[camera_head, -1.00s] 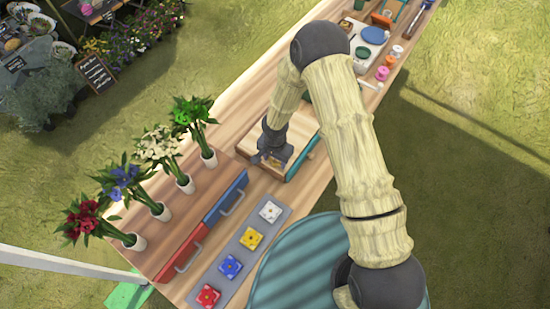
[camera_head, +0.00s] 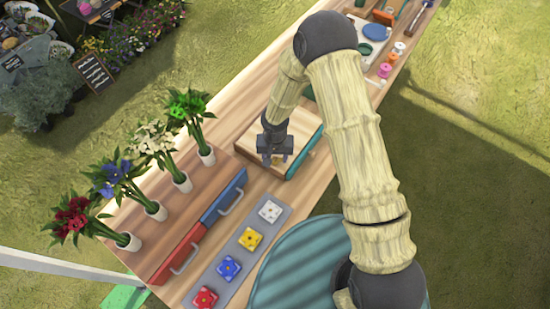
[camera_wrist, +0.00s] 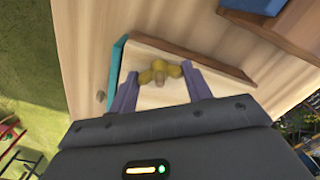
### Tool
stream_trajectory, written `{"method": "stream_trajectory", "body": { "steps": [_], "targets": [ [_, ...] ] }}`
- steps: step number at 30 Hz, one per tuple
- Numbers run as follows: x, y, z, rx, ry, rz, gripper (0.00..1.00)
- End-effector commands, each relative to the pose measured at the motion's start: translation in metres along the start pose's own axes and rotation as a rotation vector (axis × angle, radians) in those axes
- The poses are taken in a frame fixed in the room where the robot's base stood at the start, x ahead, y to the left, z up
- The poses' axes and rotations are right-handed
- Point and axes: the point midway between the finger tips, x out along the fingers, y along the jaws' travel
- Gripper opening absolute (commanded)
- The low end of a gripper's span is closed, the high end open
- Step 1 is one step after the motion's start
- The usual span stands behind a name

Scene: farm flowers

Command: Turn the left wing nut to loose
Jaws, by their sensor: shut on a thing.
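The wooden box (camera_head: 250,141) with a teal side lies on the long table in the head view. My gripper (camera_head: 277,160) is low over its near part and hides the wing nut there. In the wrist view, a yellow wing nut (camera_wrist: 173,71) with a wooden-coloured stud in its middle stands on the box top (camera_wrist: 146,52). The two purple fingers of my gripper (camera_wrist: 160,84) are on either side of it, shut on its wings. Only this one wing nut shows clearly; I cannot confirm from the wrist view that it is the left one.
A red and blue pair of drawers (camera_head: 203,222) with handles and a grey tray (camera_head: 238,256) of flower tiles lie nearer. Several flower vases (camera_head: 155,210) stand at the left. Spools and a white scale-like thing (camera_head: 372,42) are farther along the table.

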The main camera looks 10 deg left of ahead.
Motion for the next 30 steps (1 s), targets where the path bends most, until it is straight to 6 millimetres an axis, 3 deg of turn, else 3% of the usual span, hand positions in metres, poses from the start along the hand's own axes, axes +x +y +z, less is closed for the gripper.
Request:
{"method": "stream_trajectory", "body": {
  "steps": [30],
  "targets": [
    [0.0001,-0.0007,-0.0008,-0.967,0.003,-0.002,0.26]
  ]
}}
